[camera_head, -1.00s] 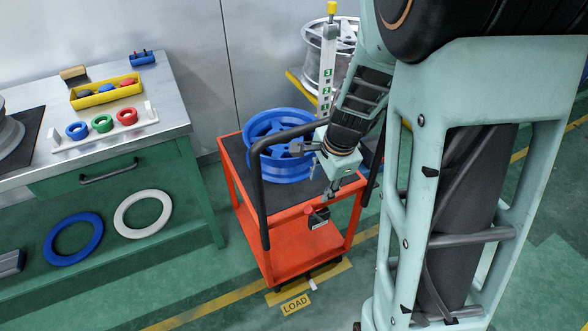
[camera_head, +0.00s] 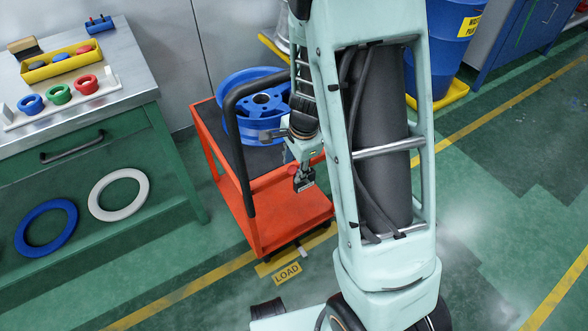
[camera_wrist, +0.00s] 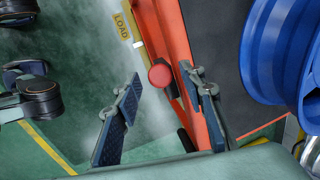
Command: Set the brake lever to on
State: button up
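The red cart (camera_head: 262,236) stands by the LOAD floor mark, with a black handle (camera_head: 240,150) at its left. A round red knob (camera_wrist: 161,74), which looks like the brake lever's end, shows in the wrist view beside the cart's red frame. Its shaft is mostly hidden, and I cannot tell its setting. My gripper (camera_wrist: 158,84) is open, with one dark-padded finger on each side of the knob in that view. I see no finger contact.
A blue wheel rim (camera_head: 240,112) lies on the cart top, close to my wrist. A workbench (camera_head: 140,60) with coloured rings stands at left. A blue barrel (camera_head: 452,50) is at the back right. The green floor in front of the cart is largely open.

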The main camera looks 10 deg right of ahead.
jog(key=shift+f, duration=0.1)
jog(key=shift+c, duration=0.5)
grip_shut()
